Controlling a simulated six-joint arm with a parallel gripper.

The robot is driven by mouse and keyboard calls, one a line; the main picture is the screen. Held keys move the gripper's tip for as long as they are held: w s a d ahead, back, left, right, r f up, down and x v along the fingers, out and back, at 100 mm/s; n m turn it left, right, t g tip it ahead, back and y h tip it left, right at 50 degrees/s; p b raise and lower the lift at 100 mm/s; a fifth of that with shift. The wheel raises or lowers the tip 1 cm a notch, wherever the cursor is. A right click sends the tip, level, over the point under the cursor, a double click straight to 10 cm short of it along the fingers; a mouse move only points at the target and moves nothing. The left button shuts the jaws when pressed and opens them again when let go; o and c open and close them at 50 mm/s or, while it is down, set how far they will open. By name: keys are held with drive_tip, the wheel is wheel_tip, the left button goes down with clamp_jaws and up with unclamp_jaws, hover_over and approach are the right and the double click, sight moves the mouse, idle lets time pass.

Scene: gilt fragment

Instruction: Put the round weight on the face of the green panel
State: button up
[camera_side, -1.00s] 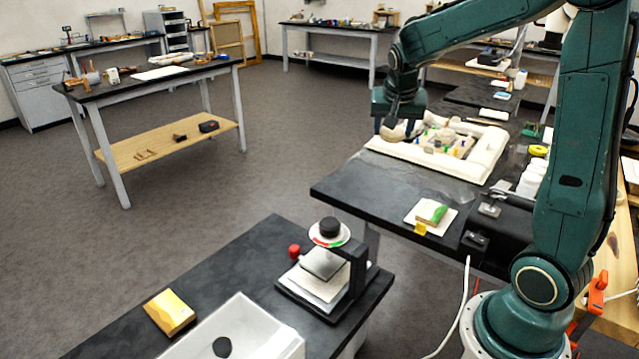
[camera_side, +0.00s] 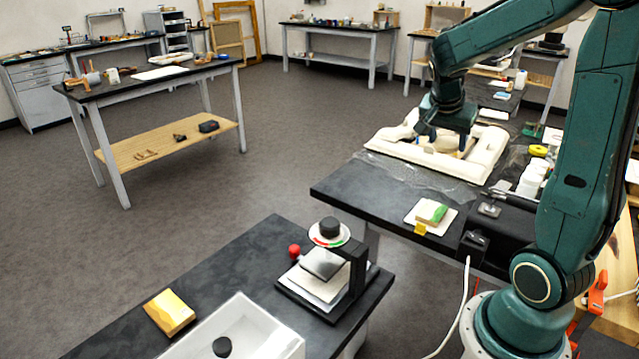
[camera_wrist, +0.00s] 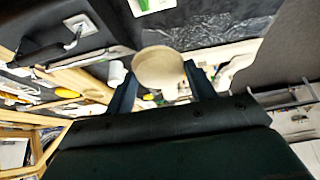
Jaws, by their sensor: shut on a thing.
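The round weight (camera_wrist: 158,68) is a cream disc held between the two dark fingers of my gripper (camera_wrist: 160,76) in the wrist view. In the side view my gripper (camera_side: 446,122) hangs above a cream padded tray, and it largely hides the weight. The green panel (camera_side: 432,211) is a small pale block with a green face. A white patch with a green edge, perhaps this panel and pad, shows at the top of the wrist view (camera_wrist: 150,5).
The cream padded tray (camera_side: 388,147) stands on the dark bench, with crumpled clear film (camera_side: 405,172) along its near edge. White containers (camera_side: 532,178) and a dark box (camera_side: 507,222) stand to the right. Bare bench lies left of the pad.

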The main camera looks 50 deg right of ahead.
hover_over(434, 209)
drive_tip(key=a, duration=0.2)
wheel_tip(434, 209, down, 14)
drive_tip(key=shift+r, duration=0.1)
drive_tip(key=shift+f, duration=1.85)
drive_tip(key=shift+f, duration=0.1)
drive_tip(key=o, duration=1.2)
drive_tip(key=shift+a+r, duration=0.35)
drive_tip(key=shift+r, duration=0.3)
drive_tip(key=shift+v, duration=5.4)
